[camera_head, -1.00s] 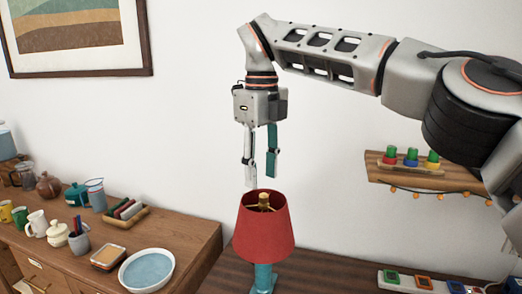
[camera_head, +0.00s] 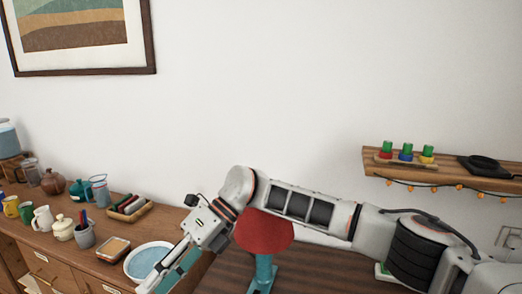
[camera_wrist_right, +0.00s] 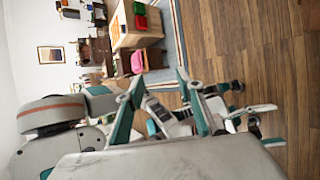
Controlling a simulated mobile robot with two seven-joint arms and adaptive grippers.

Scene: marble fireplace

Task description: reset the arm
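My right arm (camera_head: 300,205) comes in from the right and reaches low across the table lamp. Its gripper (camera_head: 160,283) points down and left, over the front right of the wooden cabinet and near the blue bowl (camera_head: 148,259). The two fingers stand apart with nothing between them; the right wrist view also shows the open gripper (camera_wrist_right: 160,84). The lamp has a red shade (camera_head: 266,238) and a teal base (camera_head: 263,272). My arm hides the upper part of the shade from the head camera. My left gripper cannot be made out in these views.
The cabinet (camera_head: 172,222) holds a tray (camera_head: 128,208), jugs, pots and a pen cup (camera_head: 84,235). A wall shelf (camera_head: 440,175) with colored stacking pegs and string lights is at right. The white wall above my arm is clear.

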